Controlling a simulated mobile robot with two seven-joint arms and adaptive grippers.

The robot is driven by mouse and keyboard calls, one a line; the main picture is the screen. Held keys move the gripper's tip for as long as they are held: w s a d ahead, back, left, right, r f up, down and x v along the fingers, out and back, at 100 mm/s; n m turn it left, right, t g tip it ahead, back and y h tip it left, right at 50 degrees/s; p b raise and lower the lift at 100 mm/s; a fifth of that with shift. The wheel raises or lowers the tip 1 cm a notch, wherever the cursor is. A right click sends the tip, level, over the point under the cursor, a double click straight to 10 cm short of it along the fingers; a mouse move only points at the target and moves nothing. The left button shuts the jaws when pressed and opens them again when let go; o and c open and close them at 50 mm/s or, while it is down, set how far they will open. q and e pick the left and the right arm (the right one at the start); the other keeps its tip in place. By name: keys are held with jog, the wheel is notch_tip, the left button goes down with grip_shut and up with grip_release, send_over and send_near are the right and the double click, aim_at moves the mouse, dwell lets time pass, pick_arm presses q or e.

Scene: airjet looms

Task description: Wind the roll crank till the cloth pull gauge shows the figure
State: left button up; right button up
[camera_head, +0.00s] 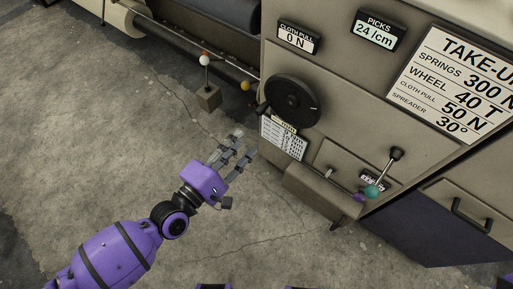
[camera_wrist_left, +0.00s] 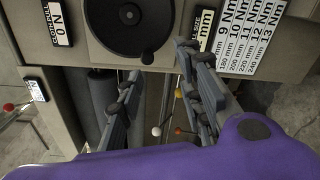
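The cloth pull gauge (camera_head: 296,38) reads 0 N on the upper left of the grey machine face; it also shows sideways in the left wrist view (camera_wrist_left: 58,22). The roll crank (camera_head: 292,100) is a black disc below it, with a small dark knob at its lower left rim. In the left wrist view the crank (camera_wrist_left: 128,18) is ahead, its knob at the lower edge. My left gripper (camera_head: 244,144) is open and empty, below and left of the crank, apart from it. Its spread fingers also show in the left wrist view (camera_wrist_left: 158,60). My right gripper is not in view.
The take-up placard (camera_head: 450,85) lists cloth pull 50 N. A picks display (camera_head: 378,30) reads 24 /cm. A small chart (camera_head: 284,138) hangs below the crank. Levers (camera_head: 396,154) stand at lower right, a white-knobbed one (camera_head: 204,61) at left.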

aim_at(257, 114)
pick_arm(q)
jog(key=w+d, duration=0.1)
jog(key=w, duration=0.2)
jog(key=w+d+r+n, duration=0.1)
jog(key=w+d, duration=0.1)
jog(key=w, duration=0.1)
jog(key=w+d+r+n, duration=0.1)
jog(key=w+d, duration=0.1)
jog(key=w, duration=0.1)
jog(key=shift+h, duration=0.3)
jog(key=shift+a+f, duration=0.15)
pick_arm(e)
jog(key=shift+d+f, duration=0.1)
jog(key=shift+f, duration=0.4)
pick_arm(q)
jog(key=shift+c, duration=0.2)
grip_shut()
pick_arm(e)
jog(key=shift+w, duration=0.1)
